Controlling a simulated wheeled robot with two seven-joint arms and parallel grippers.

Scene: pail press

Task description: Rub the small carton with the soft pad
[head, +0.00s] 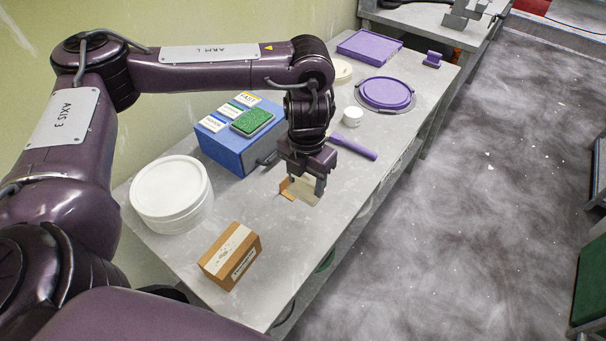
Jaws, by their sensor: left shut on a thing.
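A small brown carton (230,256) with a pale tape strip and a printed label sits on the near part of the grey bench. My left gripper (308,178) points down over the middle of the bench, beyond and to the right of the carton, apart from it. It is shut on a cream-and-tan piece (305,193), partly hidden by the fingers; I cannot tell for sure whether it is the soft pad. A green-topped pad (252,121) lies on a blue box (229,147) to the left of the gripper. My right gripper is not in view.
A purple-handled tool (353,146), a white cup (352,116), a purple round lid (386,93) and a purple tray (369,46) lie farther back. Bench around the carton's right side is clear.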

